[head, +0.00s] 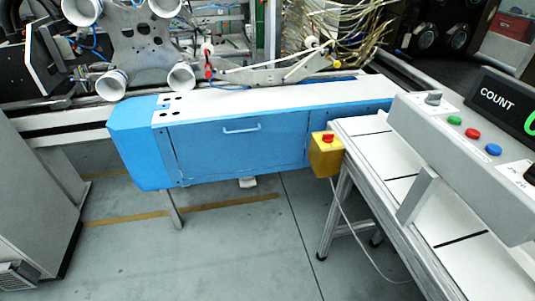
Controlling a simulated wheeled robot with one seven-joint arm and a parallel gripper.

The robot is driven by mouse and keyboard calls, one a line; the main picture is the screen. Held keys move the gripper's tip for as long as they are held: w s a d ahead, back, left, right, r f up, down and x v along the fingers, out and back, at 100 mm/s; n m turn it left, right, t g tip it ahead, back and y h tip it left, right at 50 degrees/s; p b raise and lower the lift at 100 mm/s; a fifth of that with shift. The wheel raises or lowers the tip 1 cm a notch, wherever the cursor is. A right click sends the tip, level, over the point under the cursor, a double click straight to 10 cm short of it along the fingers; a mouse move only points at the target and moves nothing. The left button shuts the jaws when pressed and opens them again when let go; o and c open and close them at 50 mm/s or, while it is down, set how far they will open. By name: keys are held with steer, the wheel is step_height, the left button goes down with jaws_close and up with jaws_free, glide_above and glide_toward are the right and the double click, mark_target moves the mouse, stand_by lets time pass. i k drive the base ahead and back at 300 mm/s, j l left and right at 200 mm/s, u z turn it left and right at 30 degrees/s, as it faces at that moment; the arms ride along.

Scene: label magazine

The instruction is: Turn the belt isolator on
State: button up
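A grey sloped control panel (450,140) stands at the right on a bench. It carries a grey knob (433,98) on a white plate, a green button (454,120), a red button (473,134) and a blue button (493,150). A white plate with a dark part (528,174) is cut off by the right edge. No control is readably labelled as the belt isolator, so I cannot tell which it is or how it is set. My gripper is not in view.
A black display (500,100) reading COUNT stands behind the panel. A yellow box with a red button (326,158) hangs at the bench's left end. A blue machine (225,145) fills the middle. A grey cabinet (35,200) stands left. The floor (220,250) between is clear.

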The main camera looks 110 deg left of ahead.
mark_target(328, 138)
steer(key=u, duration=3.35)
